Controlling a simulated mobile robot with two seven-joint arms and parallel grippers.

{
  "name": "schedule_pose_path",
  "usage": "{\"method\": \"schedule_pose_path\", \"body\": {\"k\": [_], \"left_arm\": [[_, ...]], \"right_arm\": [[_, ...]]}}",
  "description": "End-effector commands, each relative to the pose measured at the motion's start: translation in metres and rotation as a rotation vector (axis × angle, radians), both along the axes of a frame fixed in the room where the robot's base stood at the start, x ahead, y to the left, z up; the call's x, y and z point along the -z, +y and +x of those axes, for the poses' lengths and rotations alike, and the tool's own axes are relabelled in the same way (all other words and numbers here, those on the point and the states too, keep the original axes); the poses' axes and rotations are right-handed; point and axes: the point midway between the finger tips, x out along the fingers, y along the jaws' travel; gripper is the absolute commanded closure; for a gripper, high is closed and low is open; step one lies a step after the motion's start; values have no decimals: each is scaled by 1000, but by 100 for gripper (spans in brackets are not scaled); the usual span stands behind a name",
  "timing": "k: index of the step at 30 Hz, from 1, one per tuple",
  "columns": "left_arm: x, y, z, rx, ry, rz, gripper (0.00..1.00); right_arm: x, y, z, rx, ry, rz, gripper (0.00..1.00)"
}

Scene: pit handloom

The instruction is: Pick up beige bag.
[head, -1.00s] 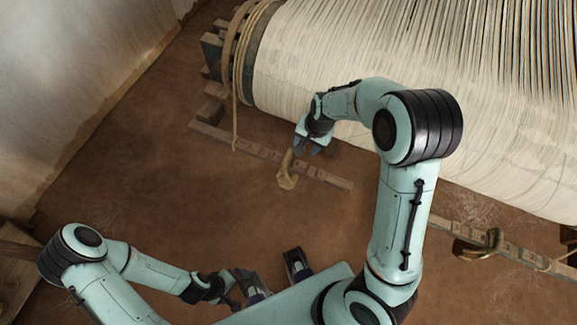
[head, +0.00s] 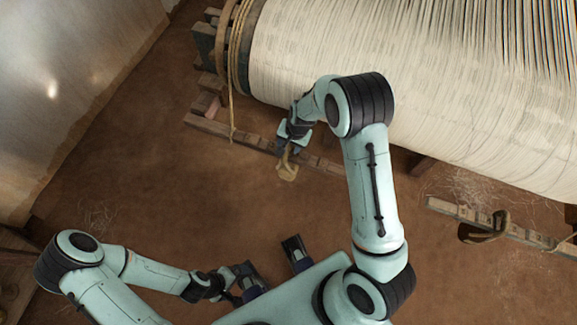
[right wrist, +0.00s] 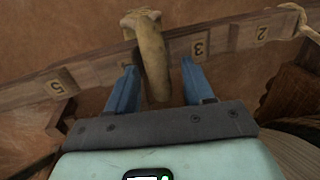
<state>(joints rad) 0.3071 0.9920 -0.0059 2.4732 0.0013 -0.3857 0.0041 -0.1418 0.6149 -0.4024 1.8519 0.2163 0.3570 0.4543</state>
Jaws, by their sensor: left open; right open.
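The beige bag (head: 288,172) is small and narrow-necked, and it hangs at the numbered wooden rail in front of the loom. In the right wrist view the bag (right wrist: 151,55) reaches from above the rail down between the two blue fingers. My right gripper (head: 289,152) is open over the bag's upper part; a gap shows on both sides of the bag in the wrist view. My left gripper (head: 233,286) is open and empty at the lower left, well away from the bag.
The wooden rail (right wrist: 90,76) carries number tags. A wide roll of cream warp threads (head: 400,110) lies behind, with a rope (head: 233,105) at its left end. A dark looped item (head: 487,230) hangs on the rail to the right. Bare brown floor (head: 170,190) lies to the left.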

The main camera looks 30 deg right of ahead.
Motion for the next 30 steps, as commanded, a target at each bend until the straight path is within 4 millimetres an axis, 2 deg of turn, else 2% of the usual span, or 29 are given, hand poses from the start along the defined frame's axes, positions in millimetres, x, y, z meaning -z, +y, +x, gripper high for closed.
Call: {"method": "schedule_pose_path", "body": {"k": [8, 12, 13, 30], "left_arm": [[0, 0, 0, 0, 0, 0, 0], [0, 0, 0, 0, 0, 0, 0], [0, 0, 0, 0, 0, 0, 0], [0, 0, 0, 0, 0, 0, 0]], "right_arm": [[3, 1, 1, 0, -1, 0, 48], [3, 1, 1, 0, -1, 1, 94], [3, 1, 1, 0, -1, 0, 100], [3, 1, 1, 0, -1, 1, 100]]}}
